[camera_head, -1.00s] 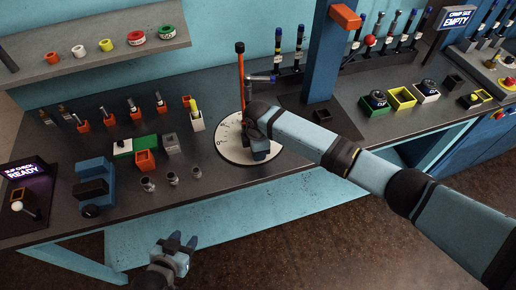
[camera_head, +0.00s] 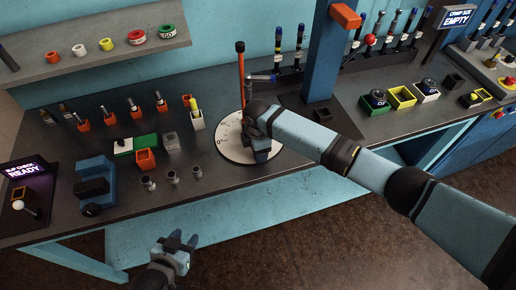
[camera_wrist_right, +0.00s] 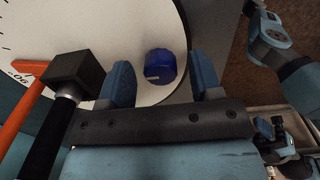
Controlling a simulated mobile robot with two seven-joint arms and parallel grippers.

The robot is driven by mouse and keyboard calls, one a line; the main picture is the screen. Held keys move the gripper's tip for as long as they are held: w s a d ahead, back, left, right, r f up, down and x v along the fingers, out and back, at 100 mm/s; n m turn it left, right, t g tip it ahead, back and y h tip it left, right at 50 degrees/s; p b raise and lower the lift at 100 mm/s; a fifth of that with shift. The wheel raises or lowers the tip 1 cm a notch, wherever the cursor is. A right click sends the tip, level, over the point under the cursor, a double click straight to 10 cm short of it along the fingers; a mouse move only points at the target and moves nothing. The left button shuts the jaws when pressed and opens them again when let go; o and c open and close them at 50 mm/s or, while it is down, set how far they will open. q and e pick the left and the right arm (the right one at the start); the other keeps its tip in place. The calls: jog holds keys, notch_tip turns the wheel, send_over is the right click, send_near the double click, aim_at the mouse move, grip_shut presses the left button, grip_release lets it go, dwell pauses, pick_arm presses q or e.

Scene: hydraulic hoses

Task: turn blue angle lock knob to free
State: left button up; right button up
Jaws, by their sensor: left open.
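The blue angle lock knob (camera_wrist_right: 161,66) shows in the right wrist view, on the white dial (camera_wrist_right: 130,30). It is a short blue cylinder with a pale mark on its lower left side. My right gripper (camera_wrist_right: 161,80) is open, with one blue finger on each side of the knob and a visible gap on both sides. In the head view the right gripper (camera_head: 260,148) hangs over the dial (camera_head: 230,150) and hides the knob. My left gripper (camera_head: 180,243) is open and empty in front of the bench's front edge.
An orange upright (camera_head: 240,75) stands at the dial's back; in the wrist view an orange bar (camera_wrist_right: 22,98) and a black block (camera_wrist_right: 76,76) are left of the gripper. Metal fittings (camera_head: 172,177) and a blue clamp block (camera_head: 95,180) stand left of the dial.

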notch_tip(320, 180, up, 14)
jog(key=b, duration=0.1)
dwell(0.5)
jog(key=shift+f, duration=0.1)
